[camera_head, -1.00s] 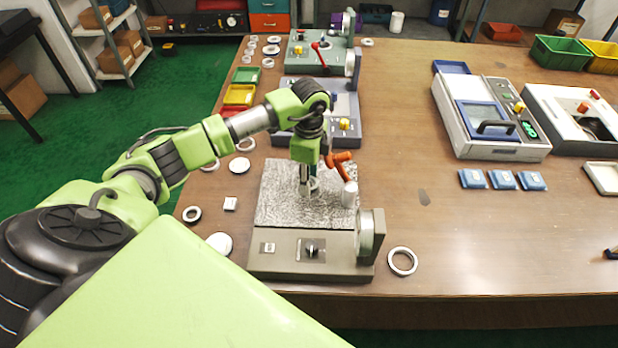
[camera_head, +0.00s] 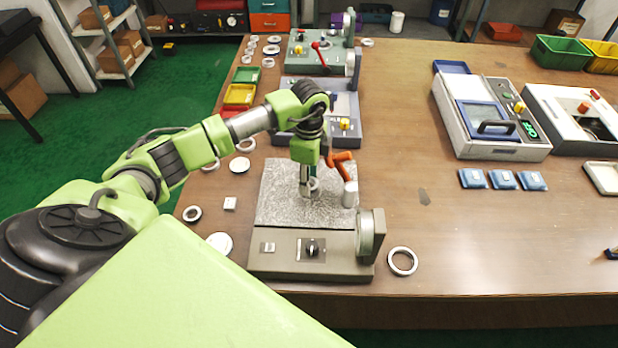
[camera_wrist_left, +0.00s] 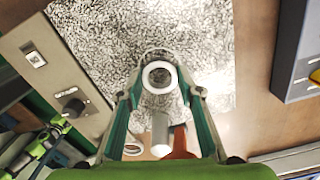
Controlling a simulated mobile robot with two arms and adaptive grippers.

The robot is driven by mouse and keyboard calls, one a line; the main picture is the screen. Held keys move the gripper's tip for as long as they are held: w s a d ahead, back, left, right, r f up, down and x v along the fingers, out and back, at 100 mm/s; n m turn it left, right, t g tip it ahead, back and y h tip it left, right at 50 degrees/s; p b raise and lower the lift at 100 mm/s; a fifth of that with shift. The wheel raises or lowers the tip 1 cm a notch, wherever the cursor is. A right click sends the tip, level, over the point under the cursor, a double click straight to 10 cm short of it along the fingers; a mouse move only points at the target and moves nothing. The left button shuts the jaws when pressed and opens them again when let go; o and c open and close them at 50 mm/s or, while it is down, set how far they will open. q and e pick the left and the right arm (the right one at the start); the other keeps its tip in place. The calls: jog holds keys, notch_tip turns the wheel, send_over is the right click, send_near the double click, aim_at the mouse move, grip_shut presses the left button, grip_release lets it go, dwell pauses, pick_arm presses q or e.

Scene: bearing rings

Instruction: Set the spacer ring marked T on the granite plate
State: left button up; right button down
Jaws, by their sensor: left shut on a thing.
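The granite plate (camera_head: 275,195) is a speckled grey slab on the near instrument at the table's left side. It also fills the upper part of the left wrist view (camera_wrist_left: 110,35). My left gripper (camera_head: 309,192) points down over the plate's right part. In the left wrist view its fingers (camera_wrist_left: 160,85) are closed around a small pale ring (camera_wrist_left: 160,68) with a dark centre. The ring is at or just above the granite; I cannot tell if it touches. No T mark is readable on it. My right gripper is not in view.
A metal cylinder (camera_head: 350,195) and an orange lever (camera_head: 341,163) stand close by the gripper's right. A large loose ring (camera_head: 402,261) lies right of the instrument. Several rings and discs lie along the left table edge. The table's middle is mostly clear.

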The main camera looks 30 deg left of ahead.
pick_arm(q)
jog(key=shift+f+b, duration=0.3)
jog(key=shift+f, duration=0.3)
jog(key=shift+r, duration=0.2)
jog(key=shift+r+p, duration=0.65)
jog(key=shift+p, duration=0.05)
jog(key=shift+f, duration=0.25)
dwell(0.4)
